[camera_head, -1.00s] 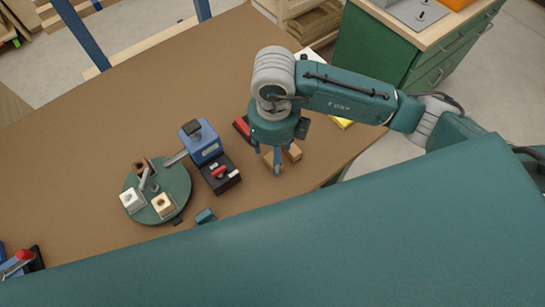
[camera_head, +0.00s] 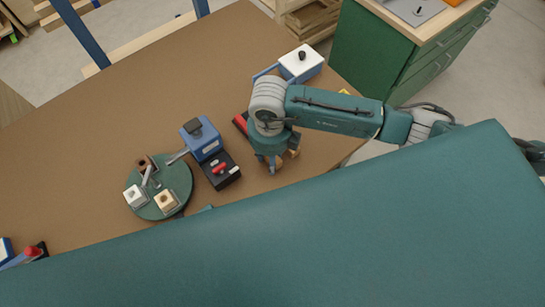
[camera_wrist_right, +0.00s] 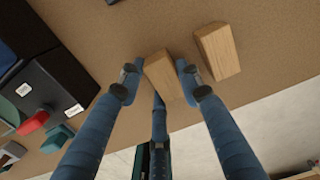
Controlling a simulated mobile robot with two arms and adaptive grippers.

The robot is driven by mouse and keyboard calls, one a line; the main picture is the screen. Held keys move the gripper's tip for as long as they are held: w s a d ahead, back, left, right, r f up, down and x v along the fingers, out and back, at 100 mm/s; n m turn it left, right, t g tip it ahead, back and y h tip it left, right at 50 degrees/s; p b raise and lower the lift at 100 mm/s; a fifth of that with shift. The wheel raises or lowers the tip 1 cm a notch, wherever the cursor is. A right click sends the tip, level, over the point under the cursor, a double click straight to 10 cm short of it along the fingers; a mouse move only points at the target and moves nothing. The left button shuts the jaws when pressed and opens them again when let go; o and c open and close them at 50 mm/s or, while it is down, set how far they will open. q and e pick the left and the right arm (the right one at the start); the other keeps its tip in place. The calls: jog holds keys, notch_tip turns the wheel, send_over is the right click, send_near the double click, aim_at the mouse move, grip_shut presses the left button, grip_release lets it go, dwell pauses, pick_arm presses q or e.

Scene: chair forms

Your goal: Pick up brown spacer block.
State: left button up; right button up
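Two tan-brown wooden blocks lie on the brown table. In the right wrist view, one block (camera_wrist_right: 163,75) sits between the fingertips of my right gripper (camera_wrist_right: 160,82), and the second block (camera_wrist_right: 217,50) lies just to the right, outside the fingers. The fingers are spread around the first block, with a gap on its left side; whether the right finger touches it is unclear. In the head view my right gripper (camera_head: 270,165) points down over the table, and the blocks are partly hidden behind it. Which block is the spacer is not clear. My left gripper is not in view.
A black box with a red handle (camera_head: 220,170) and a blue device (camera_head: 203,140) stand left of the gripper. A round green plate (camera_head: 175,180) holds small parts. A white-topped blue box (camera_head: 302,63) stands behind. The table edge is close on the right.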

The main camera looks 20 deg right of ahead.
jog(key=c, duration=0.4)
jog(key=shift+c, duration=0.2)
